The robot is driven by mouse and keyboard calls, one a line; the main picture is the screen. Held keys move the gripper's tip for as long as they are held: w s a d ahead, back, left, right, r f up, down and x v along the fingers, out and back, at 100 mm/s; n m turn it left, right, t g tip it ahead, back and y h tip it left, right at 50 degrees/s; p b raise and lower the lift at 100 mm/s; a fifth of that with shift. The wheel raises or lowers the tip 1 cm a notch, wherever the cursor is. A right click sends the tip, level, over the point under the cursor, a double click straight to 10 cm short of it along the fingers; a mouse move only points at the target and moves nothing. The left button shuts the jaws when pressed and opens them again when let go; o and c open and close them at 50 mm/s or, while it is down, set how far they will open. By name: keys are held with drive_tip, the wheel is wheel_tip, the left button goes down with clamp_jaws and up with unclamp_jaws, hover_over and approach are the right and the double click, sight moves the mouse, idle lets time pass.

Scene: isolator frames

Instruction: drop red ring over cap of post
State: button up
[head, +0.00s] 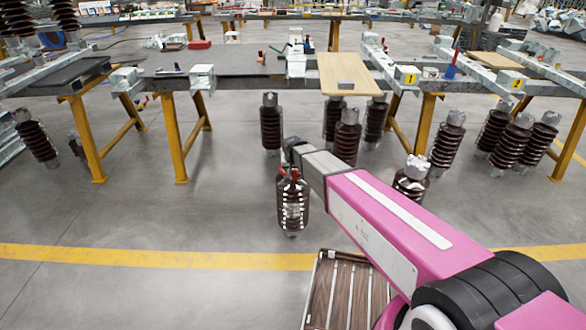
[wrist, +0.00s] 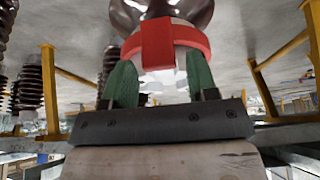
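A dark brown ribbed post (head: 292,207) stands on the floor below the end of my arm in the head view. The red ring (wrist: 158,43) shows large in the wrist view, with a wide tab on its near side. It appears to surround the pale cap (wrist: 165,77) of a brown post (wrist: 170,9); how far down it sits is unclear. Red parts also show at the post's top in the head view. My gripper (wrist: 160,66) has its green fingers apart, with the tips meeting the ring's edge. I cannot tell whether they press on it.
Yellow-legged tables (head: 240,62) line the back.

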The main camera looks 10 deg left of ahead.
drive_tip(key=shift+o, duration=0.3)
drive_tip(key=v, duration=1)
drive_tip(key=shift+r, duration=0.4)
drive_tip(key=shift+s, duration=0.15)
drive_tip(key=s+d+f+m+g, duration=0.1)
drive_tip(key=s+d, duration=0.3)
drive_tip(key=d, duration=1)
drive_tip(key=s+d+f+m+g, duration=0.1)
drive_tip(key=s+d, duration=0.4)
drive_tip(key=d, duration=0.8)
drive_tip(key=s+d+f+g+h, duration=0.1)
drive_tip(key=s+d+f+g, duration=0.1)
drive_tip(key=d, duration=1.2)
drive_tip(key=shift+s+d+f+m, duration=0.4)
drive_tip(key=shift+s+f, duration=0.25)
drive_tip(key=shift+s, duration=0.6)
